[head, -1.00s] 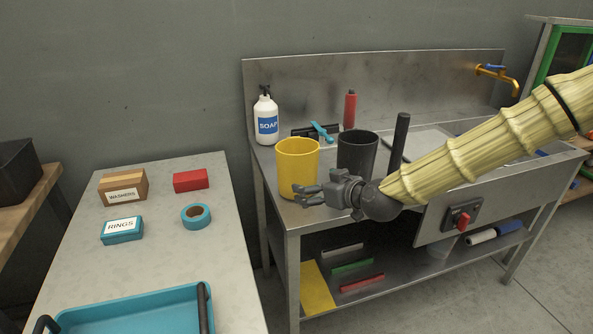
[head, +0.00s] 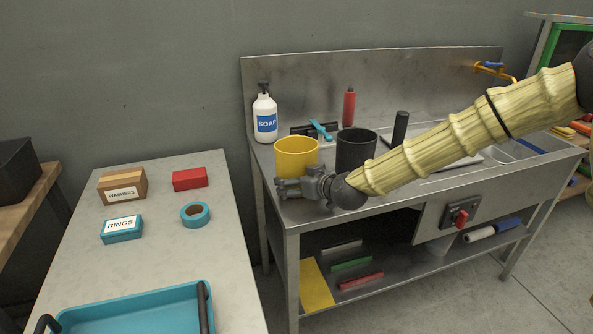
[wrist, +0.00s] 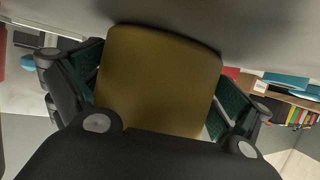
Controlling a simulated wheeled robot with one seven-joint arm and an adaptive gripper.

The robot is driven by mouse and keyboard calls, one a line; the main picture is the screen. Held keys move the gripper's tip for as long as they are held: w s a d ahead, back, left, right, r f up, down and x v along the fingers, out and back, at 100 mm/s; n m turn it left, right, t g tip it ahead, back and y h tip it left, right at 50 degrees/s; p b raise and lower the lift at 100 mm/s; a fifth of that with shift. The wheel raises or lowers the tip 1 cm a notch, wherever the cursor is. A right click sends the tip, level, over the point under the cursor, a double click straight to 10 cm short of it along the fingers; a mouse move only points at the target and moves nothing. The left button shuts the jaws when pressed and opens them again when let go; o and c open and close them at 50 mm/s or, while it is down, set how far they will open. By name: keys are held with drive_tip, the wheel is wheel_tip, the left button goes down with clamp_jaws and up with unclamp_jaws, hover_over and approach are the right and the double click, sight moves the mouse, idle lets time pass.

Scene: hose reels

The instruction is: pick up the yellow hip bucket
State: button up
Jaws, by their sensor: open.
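The yellow hip bucket (head: 296,158) stands upright at the front left of the steel sink bench (head: 330,218). My gripper (head: 280,188) is in front of its lower part in the head view and hides its base. In the wrist view the bucket (wrist: 160,80) fills the middle, between my two spread fingers, one on each side. The gripper is open. I cannot tell whether either finger touches the bucket wall.
A dark grey bucket (head: 356,150) stands close to the right, near my wrist. A white soap bottle (head: 265,116) is behind to the left, with a blue-handled tool (head: 321,130) and a red bottle (head: 349,107) farther back. A pale table (head: 150,258) stands left.

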drive_tip(key=shift+w, duration=0.1)
drive_tip(key=c, duration=0.9)
drive_tip(key=shift+o, duration=0.2)
drive_tip(key=shift+r, duration=0.1)
